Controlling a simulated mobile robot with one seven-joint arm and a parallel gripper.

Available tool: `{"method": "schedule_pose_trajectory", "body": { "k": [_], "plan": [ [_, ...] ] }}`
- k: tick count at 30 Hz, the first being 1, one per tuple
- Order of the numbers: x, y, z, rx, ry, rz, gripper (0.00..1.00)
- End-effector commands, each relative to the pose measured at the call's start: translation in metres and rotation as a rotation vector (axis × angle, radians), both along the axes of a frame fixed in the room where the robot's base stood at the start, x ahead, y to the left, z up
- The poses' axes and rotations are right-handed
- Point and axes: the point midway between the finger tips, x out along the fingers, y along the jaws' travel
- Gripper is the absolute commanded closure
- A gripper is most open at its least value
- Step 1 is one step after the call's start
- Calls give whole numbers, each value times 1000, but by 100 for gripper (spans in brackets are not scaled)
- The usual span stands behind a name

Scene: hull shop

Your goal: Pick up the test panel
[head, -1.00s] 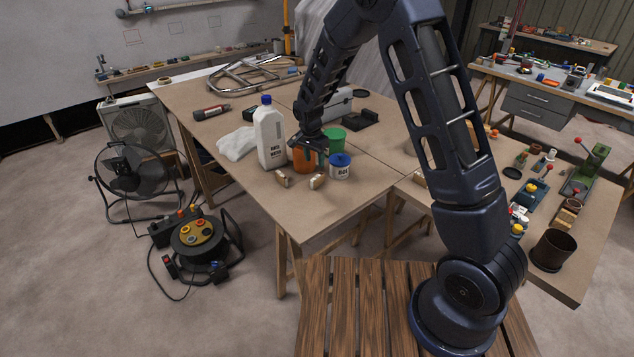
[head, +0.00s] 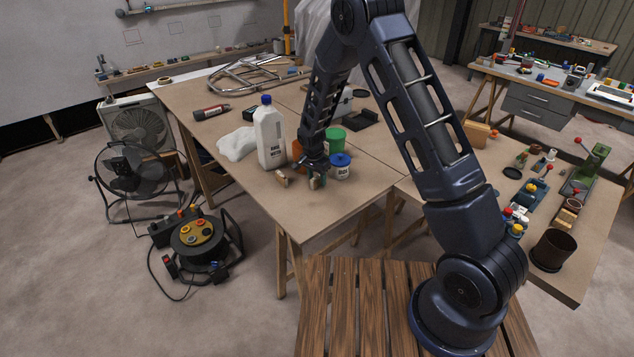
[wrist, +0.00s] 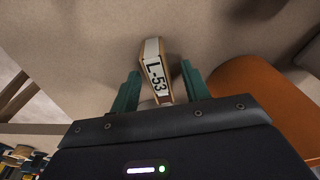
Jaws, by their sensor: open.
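A small block-like panel marked L-53 (wrist: 155,72) stands on the table in the wrist view, white-faced with tan edges. My gripper (wrist: 162,88) is open, with one green finger on each side of the panel's near end. Gaps seem to show between fingers and panel. The other small panel (head: 281,178) lies to the left. I cannot tell which one is the test panel.
A white bottle (head: 269,138) stands behind on the left. An orange container (head: 297,150) is partly hidden behind my gripper. A green cup (head: 335,139) and a white jar with blue lid (head: 340,172) stand close on the right. The table's front corner (head: 312,222) is bare.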

Motion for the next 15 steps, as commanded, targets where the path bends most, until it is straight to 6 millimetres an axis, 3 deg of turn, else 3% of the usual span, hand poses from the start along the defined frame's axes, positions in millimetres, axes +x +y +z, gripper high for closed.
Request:
{"method": "schedule_pose_trajectory", "body": {
  "k": [8,15],
  "plan": [
    [1,0,-6,1,-1,0,54],
    [1,0,-6,1,-1,0,99]
  ]
}}
